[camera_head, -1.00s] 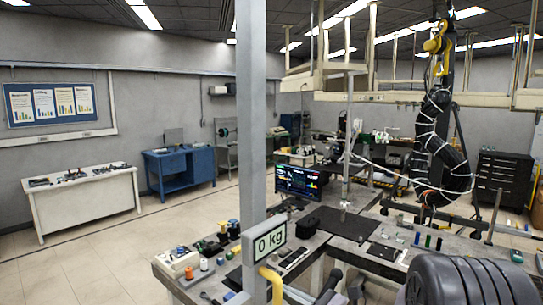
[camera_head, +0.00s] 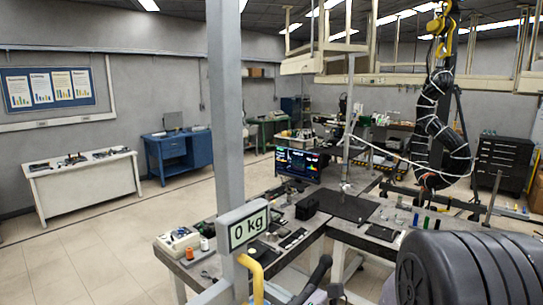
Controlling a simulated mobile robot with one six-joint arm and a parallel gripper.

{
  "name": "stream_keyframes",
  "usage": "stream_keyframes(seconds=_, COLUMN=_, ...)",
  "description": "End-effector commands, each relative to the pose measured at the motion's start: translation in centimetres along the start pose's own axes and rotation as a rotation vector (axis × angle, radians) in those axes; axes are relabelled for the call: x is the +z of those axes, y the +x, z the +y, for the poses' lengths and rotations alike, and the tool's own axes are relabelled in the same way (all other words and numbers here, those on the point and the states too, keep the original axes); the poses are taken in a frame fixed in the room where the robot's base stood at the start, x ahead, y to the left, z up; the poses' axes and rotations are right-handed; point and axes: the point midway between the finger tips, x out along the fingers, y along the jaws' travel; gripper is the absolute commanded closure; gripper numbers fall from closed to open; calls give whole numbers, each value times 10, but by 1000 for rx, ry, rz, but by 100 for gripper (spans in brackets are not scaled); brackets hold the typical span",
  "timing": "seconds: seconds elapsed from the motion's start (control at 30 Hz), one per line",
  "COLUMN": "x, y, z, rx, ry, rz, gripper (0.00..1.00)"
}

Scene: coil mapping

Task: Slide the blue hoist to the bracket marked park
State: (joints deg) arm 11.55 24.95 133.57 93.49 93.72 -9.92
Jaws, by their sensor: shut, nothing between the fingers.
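I cannot make out a blue hoist in the head view. A yellow hoist hook (camera_head: 442,24) hangs at the upper right, above a black curved coil (camera_head: 432,105) wrapped in white cord. Cream overhead rails (camera_head: 420,78) run across the upper right. I can read no bracket marked park. My gripper is not in view, so its place relative to the hoist does not show.
A grey post (camera_head: 224,120) with a "0 kg" display (camera_head: 249,228) stands close in front. A large black ribbed cylinder (camera_head: 465,270) fills the lower right. A workbench (camera_head: 315,228) with small items lies behind. Open floor (camera_head: 110,235) is at the left.

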Motion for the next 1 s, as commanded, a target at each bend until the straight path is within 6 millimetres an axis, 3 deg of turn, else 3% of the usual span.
stream_keyframes(seconds=0.6, x=0, y=0, z=54, rx=2, ry=0, rz=0, gripper=100)
stream_keyframes(seconds=1.0, x=0, y=0, z=56, rx=1, ry=0, rz=0, gripper=100)
